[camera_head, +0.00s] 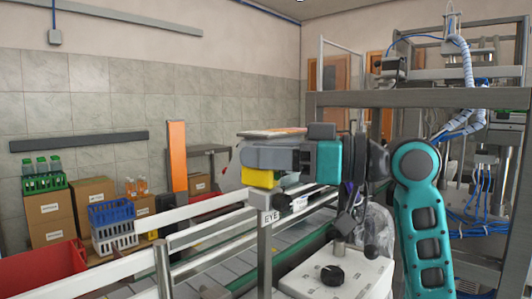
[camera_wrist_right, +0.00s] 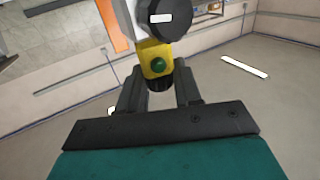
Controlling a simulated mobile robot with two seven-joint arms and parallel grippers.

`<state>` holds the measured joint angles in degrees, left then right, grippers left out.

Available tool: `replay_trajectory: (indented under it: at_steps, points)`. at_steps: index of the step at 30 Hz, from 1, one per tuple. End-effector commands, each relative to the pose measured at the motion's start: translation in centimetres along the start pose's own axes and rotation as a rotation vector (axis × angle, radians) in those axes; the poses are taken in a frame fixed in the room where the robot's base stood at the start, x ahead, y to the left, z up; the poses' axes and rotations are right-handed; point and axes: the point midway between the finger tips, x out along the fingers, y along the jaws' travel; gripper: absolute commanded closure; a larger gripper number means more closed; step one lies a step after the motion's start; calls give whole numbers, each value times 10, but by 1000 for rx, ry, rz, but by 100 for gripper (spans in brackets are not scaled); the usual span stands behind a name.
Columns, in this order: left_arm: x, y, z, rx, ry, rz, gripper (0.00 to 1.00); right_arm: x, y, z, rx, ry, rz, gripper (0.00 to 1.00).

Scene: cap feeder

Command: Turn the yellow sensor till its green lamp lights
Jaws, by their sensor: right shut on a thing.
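The yellow sensor (camera_head: 258,179) sits at the top of a grey metal post with an "EYE" label (camera_head: 270,217), beside the conveyor. My right gripper (camera_head: 262,160) reaches in from the right and is shut on the sensor, its grey fingers covering much of it. In the right wrist view the yellow body (camera_wrist_right: 154,53) carries a round green lamp (camera_wrist_right: 158,66), which looks dark green without a clear glow. The two fingers (camera_wrist_right: 160,88) stand on either side of the sensor's black end. My left gripper is not in view.
The conveyor's rail (camera_head: 200,232) runs behind the post. A white box with a black knob (camera_head: 332,275) stands at front right. A metal machine frame (camera_head: 420,98) fills the right. Cartons (camera_head: 50,217), a blue crate (camera_head: 111,212) and a red bin (camera_head: 42,268) are at left.

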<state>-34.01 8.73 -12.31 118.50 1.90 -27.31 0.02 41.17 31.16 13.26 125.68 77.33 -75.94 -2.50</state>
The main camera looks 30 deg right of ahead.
Motion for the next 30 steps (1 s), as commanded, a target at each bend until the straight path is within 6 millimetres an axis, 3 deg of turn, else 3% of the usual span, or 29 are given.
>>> replay_trajectory:
  at_steps: [9,21,22,27,30]
  points:
    - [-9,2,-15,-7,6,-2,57,0,0,0,-2,-7,202,97]
    - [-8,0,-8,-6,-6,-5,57,0,-1,0,-1,2,228,97]
    - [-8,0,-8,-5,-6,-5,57,0,-1,0,-1,2,228,65]
    - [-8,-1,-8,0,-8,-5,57,0,-1,0,-1,2,227,48]
    - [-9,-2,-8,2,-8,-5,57,0,-1,0,-1,2,227,47]
